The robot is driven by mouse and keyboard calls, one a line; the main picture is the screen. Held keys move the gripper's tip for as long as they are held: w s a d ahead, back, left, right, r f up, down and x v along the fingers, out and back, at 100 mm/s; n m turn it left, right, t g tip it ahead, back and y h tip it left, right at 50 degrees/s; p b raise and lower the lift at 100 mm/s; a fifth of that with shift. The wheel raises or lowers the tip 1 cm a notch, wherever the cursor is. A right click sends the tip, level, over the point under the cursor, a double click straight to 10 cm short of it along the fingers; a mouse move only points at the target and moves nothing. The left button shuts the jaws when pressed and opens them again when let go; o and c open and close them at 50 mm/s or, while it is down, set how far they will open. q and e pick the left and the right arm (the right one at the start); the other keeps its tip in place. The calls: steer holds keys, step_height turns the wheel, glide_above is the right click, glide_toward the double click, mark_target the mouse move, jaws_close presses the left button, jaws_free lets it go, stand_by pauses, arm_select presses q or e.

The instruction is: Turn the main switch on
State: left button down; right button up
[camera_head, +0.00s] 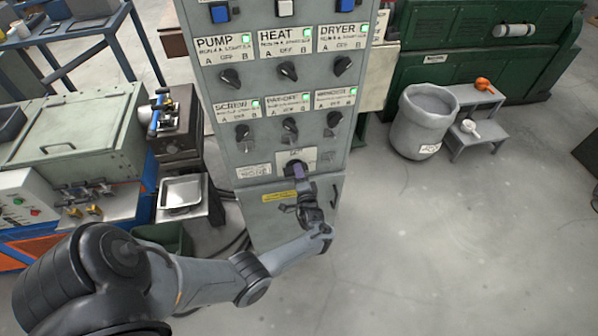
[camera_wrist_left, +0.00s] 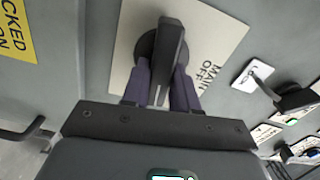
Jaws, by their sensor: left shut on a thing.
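The main switch (camera_wrist_left: 172,45) is a black rotary handle on a pale plate (camera_wrist_left: 226,45) marked "MAIN" and "OFF" in the left wrist view. In the head view its plate (camera_head: 309,157) is low on the grey control cabinet (camera_head: 222,147). My left gripper (camera_wrist_left: 165,85) has its two purple fingers on either side of the handle, shut on it. In the head view the left gripper (camera_head: 298,172) reaches up to the plate and hides part of the switch. My right gripper is not in view.
Rows of black selector knobs (camera_head: 288,72) labelled PUMP, HEAT and DRYER sit above on the cabinet, with green lamps lit. A yellow label (camera_head: 279,196) is on the cabinet below. A grey bin (camera_head: 424,118) and small steps (camera_head: 478,120) stand right.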

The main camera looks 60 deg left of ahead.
arm_select(q)
steer(key=shift+m, duration=0.9)
steer(key=shift+f, duration=0.1)
steer(key=c, duration=1)
jaws_free()
steer(key=shift+o, duration=0.2)
steer(key=p+v, duration=0.1)
steer(key=v, duration=0.9)
steer(key=shift+d+p, duration=0.35)
steer(key=shift+s, duration=0.15)
